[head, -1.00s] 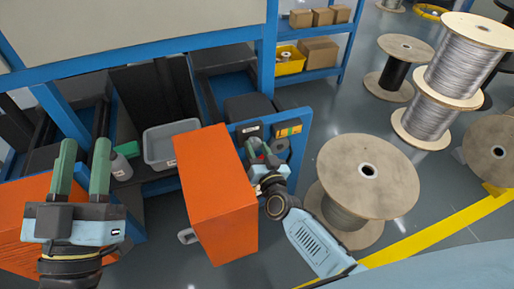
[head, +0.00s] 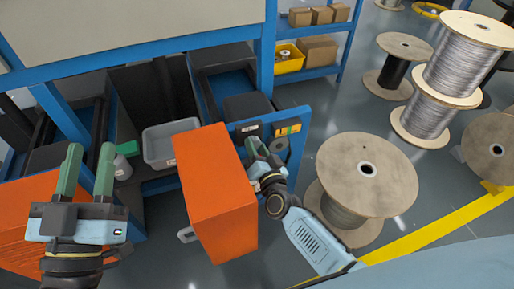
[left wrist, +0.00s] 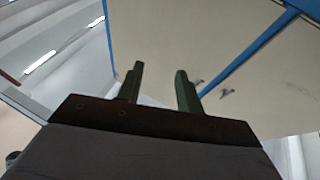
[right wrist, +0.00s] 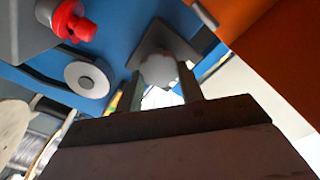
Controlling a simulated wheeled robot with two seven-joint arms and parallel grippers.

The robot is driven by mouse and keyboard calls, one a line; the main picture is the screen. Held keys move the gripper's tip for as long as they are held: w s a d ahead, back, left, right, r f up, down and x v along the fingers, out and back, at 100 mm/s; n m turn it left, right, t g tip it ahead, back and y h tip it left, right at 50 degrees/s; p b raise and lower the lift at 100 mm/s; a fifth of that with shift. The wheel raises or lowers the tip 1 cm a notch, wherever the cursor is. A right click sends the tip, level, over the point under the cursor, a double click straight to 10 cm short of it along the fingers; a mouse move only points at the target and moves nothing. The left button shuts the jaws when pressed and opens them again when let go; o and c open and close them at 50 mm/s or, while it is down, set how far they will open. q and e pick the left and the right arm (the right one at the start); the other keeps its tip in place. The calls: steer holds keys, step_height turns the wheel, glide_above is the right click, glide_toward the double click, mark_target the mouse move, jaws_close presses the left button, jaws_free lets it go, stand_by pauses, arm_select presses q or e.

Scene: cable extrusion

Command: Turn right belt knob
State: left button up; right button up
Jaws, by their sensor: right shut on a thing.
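The belt knob (right wrist: 160,69) is a pale round knob on a grey square plate in the right wrist view. It sits between the two fingers of my right gripper (right wrist: 160,84), which is shut on it. In the head view my right gripper (head: 257,150) is at the blue machine panel (head: 299,155), just right of the orange box, and hides the knob. My left gripper (head: 88,172) is open and empty at the left, pointing up. The left wrist view shows its two fingers (left wrist: 160,90) apart with nothing between.
A red button (right wrist: 70,20) and a grey disc (right wrist: 87,80) are on the blue panel beside the knob. The orange box (head: 212,185) stands close left of my right gripper. A grey bin (head: 171,143) is behind it. A wooden spool (head: 367,175) stands at the right.

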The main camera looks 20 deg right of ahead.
steer(key=o, duration=1)
arm_select(q)
steer(key=shift+r, duration=0.1)
arm_select(e)
steer(key=shift+r, duration=0.1)
step_height(320, 180, up, 2)
steer(key=shift+r+p, duration=0.15)
steer(key=shift+p, duration=0.75)
arm_select(q)
step_height(320, 180, down, 13)
steer(key=s+a+g+y+p, duration=0.1)
steer(key=a+g+y+p, duration=0.15)
steer(key=g, duration=0.65)
steer(key=s+a+f+n+g+y+p, duration=0.1)
steer(key=s+a+f+g+y+p, duration=0.1)
steer(key=s+a+f+g, duration=0.3)
steer(key=s+f+g+y, duration=0.1)
steer(key=s+f+g, duration=0.2)
steer(key=s, duration=0.3)
steer(key=shift+s+a+g+p, duration=0.25)
steer(key=shift+g+p, duration=0.05)
steer(key=shift+g, duration=0.2)
arm_select(e)
step_height(320, 180, up, 7)
steer(key=shift+r, duration=0.2)
arm_select(q)
steer(key=shift+y, duration=0.25)
